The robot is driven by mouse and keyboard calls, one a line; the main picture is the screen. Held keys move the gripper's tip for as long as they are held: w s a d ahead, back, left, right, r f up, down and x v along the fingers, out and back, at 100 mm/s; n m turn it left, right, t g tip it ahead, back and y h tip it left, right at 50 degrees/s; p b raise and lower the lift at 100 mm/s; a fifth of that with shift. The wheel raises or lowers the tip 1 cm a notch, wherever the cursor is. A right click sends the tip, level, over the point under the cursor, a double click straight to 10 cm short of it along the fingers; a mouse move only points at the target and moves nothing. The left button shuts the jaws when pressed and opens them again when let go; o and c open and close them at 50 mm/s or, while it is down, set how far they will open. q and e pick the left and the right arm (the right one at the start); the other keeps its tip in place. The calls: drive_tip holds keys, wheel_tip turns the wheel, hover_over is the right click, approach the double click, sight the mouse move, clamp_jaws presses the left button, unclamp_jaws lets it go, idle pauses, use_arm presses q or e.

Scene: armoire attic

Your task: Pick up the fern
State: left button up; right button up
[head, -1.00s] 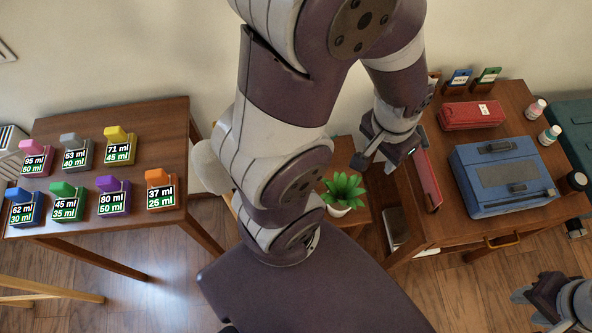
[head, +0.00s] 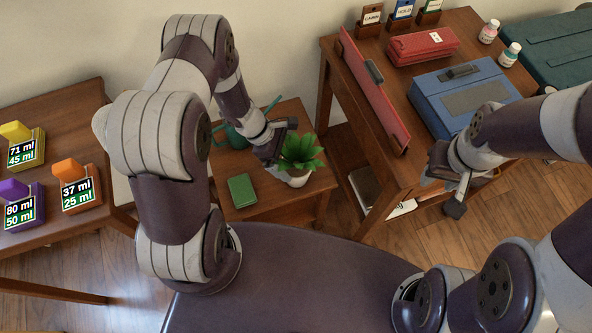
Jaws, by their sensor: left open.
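The fern (head: 301,151) is a bright green leafy plant in a white pot (head: 298,179). It stands upright on a small wooden side table (head: 262,209) in the middle of the head view. My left gripper (head: 283,140) is open, close to the left side of the leaves and overlapping their edge in the picture. I cannot tell whether it touches them. The pot is free of the fingers. My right gripper (head: 447,185) hangs in front of the right-hand desk, away from the fern, and its finger gap is not clear.
A green book (head: 242,190) and a teal watering can (head: 235,136) share the side table. The wooden desk (head: 440,151) at right holds a blue case (head: 462,97), and a red panel (head: 374,92) stands along its edge. Coloured boxes sit on the left table (head: 90,220).

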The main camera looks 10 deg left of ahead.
sight(294, 163)
use_arm(q)
drive_tip(key=x, duration=0.4)
drive_tip(key=shift+d+f+b, duration=0.1)
drive_tip(key=shift+f+b, duration=0.05)
drive_tip(key=shift+b, duration=0.2)
drive_tip(key=c, duration=1.1)
